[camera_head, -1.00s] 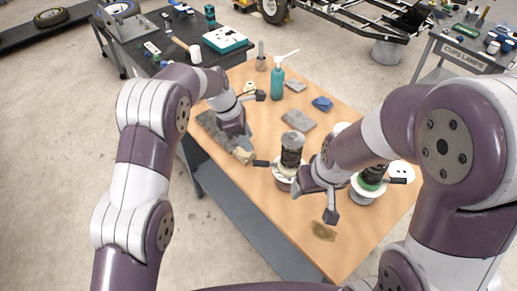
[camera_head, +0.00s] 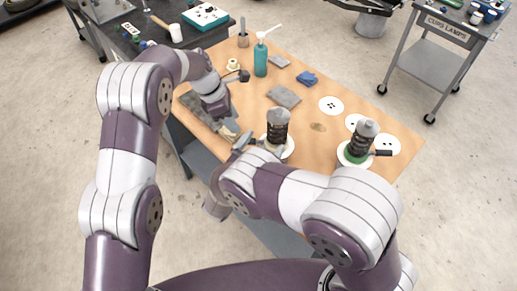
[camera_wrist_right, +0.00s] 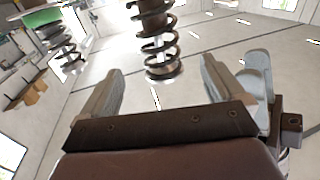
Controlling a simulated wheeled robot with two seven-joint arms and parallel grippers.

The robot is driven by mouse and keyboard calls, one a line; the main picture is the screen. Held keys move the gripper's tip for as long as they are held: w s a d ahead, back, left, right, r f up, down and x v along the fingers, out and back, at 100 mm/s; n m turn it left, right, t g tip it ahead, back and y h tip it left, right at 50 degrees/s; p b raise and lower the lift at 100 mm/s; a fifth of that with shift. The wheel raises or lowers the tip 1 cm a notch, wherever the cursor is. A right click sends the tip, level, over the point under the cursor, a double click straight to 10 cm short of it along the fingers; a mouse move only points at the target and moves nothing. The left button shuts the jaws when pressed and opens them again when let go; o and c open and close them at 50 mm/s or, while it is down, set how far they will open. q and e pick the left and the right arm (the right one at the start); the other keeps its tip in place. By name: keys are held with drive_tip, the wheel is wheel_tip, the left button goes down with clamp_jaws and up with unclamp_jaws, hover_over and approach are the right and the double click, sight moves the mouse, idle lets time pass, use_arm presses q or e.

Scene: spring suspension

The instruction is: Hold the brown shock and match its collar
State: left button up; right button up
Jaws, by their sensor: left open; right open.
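Two upright coil-spring shocks stand on the wooden table in the head view. The nearer-left shock (camera_head: 277,130) has a dark spring and a pale base; the right shock (camera_head: 360,145) has a green collar (camera_head: 351,158). I cannot tell clearly which is brown; the nearer spring (camera_wrist_right: 160,45) looks dark brown in the right wrist view. My right gripper (camera_wrist_right: 160,88) is open and empty, with that spring beyond its fingertips, roughly between them. In the head view my right forearm hides part of it. My left gripper (camera_head: 236,105) is open over the table's left side.
Several white discs with holes (camera_head: 331,105) lie at the table's right. A dark bench stands at the back left, a "CURB LAMPS" cart (camera_head: 446,30) at the right.

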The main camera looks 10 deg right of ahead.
sight(281, 120)
drive_tip(key=x, duration=1)
drive_tip(key=shift+w+d, duration=0.25)
drive_tip(key=shift+d, duration=0.05)
drive_tip(key=shift+c, duration=0.4)
drive_tip(key=c, duration=1.5)
drive_tip(key=o, duration=1)
drive_tip(key=c, duration=0.6)
